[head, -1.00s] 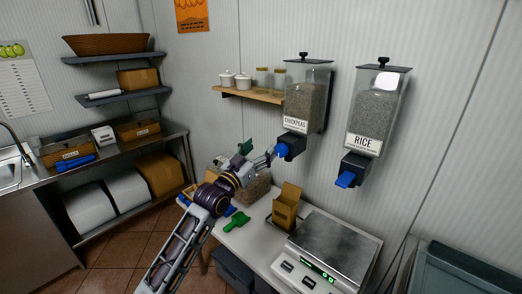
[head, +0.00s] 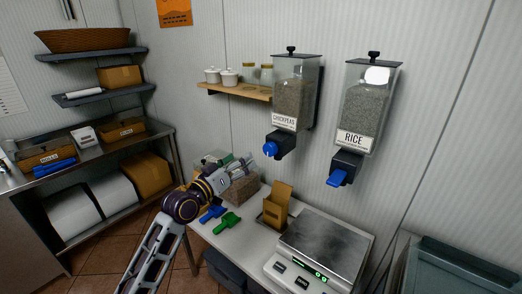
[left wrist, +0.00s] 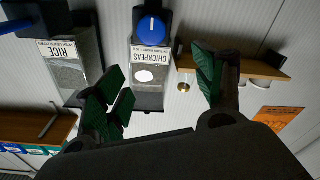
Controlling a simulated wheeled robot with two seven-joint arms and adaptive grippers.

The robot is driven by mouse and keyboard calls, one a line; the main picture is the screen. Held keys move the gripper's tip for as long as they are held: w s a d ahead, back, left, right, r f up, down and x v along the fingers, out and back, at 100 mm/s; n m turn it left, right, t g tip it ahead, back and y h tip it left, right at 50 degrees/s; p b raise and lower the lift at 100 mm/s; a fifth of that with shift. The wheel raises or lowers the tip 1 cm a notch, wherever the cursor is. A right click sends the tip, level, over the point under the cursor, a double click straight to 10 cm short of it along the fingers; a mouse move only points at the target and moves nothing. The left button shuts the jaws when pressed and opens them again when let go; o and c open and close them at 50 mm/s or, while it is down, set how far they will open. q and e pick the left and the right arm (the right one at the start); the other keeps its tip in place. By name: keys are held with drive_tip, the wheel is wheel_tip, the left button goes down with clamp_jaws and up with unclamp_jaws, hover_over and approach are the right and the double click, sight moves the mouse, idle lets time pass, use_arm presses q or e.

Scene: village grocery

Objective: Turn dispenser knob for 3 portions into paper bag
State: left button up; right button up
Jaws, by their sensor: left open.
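The chickpeas dispenser (head: 294,92) hangs on the wall with its blue knob (head: 270,149) at the lower front; the knob also shows in the left wrist view (left wrist: 151,29). The rice dispenser (head: 369,110) hangs to its right, with a blue part (head: 338,178) below. The open brown paper bag (head: 277,207) stands on the table below the chickpeas outlet. My left gripper (head: 246,161) is to the lower left of the chickpeas knob, apart from it. In the left wrist view its green-padded fingers (left wrist: 163,90) are spread, with nothing between them. My right gripper is not in view.
A scale (head: 322,249) stands right of the bag. A green scoop (head: 228,223) and a blue scoop (head: 212,213) lie on the table near my left arm. A wooden shelf (head: 236,91) with jars is left of the chickpeas dispenser. A dark bin (head: 440,265) is at lower right.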

sight(267, 150)
use_arm(q)
drive_tip(key=shift+s+d+f+n+g, duration=0.3)
drive_tip(key=shift+d+f+n+g, duration=0.15)
drive_tip(key=shift+f, duration=0.2)
drive_tip(key=shift+w, duration=0.2)
drive_tip(key=shift+p+x, duration=1.15)
drive_tip(key=shift+x, duration=5.55)
drive_tip(key=shift+d+r, duration=0.1)
drive_tip(key=c, duration=1)
